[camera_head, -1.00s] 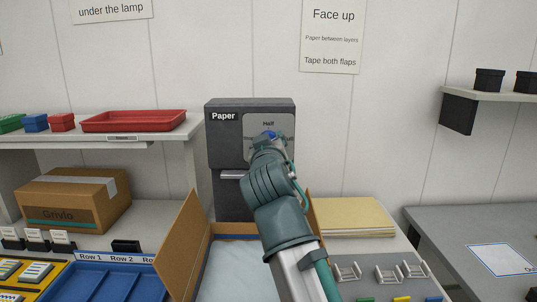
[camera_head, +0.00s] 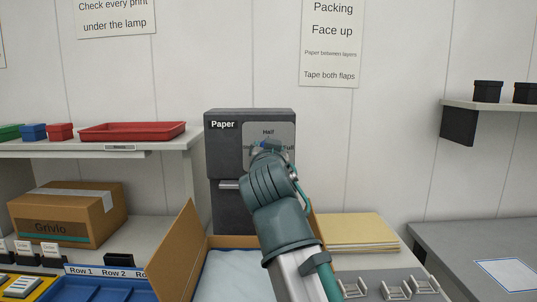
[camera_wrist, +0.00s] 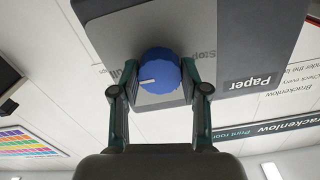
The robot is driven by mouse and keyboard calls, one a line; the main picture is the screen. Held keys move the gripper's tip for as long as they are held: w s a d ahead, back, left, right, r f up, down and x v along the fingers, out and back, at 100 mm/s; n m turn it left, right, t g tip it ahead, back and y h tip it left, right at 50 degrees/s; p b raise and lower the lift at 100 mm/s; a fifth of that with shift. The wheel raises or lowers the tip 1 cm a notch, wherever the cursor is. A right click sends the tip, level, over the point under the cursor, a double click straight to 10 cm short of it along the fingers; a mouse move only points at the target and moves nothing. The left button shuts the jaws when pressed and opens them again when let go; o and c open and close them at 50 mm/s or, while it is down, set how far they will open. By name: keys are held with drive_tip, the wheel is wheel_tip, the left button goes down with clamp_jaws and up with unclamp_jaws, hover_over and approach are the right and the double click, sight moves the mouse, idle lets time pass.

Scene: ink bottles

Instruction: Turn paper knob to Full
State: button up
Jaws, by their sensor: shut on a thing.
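The dark paper dispenser (camera_head: 225,160), marked "Paper", stands against the back wall; its grey dial plate (camera_head: 284,132) shows "Half" at the top and a partly covered "Full" at the right. In the wrist view, turned about, the blue paper knob (camera_wrist: 162,72) sits on this plate (camera_wrist: 180,28), with "Stop" to its right and a partly hidden "Full" to its left. The knob's white pointer line is directed left, towards the "Full" side. My gripper (camera_wrist: 159,84) is shut on the knob, one finger on each side. In the head view, my wrist (camera_head: 268,160) hides most of the knob.
An open cardboard box (camera_head: 178,250) stands below, in front of the dispenser, under my arm. A paper stack (camera_head: 357,232) lies to the right. A red tray (camera_head: 132,131) is on the left shelf, above a closed box (camera_head: 66,215).

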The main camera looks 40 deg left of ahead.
idle(0.3)
drive_tip(key=o, duration=1.1)
drive_tip(key=shift+o, duration=0.2)
drive_tip(key=v, duration=1.2)
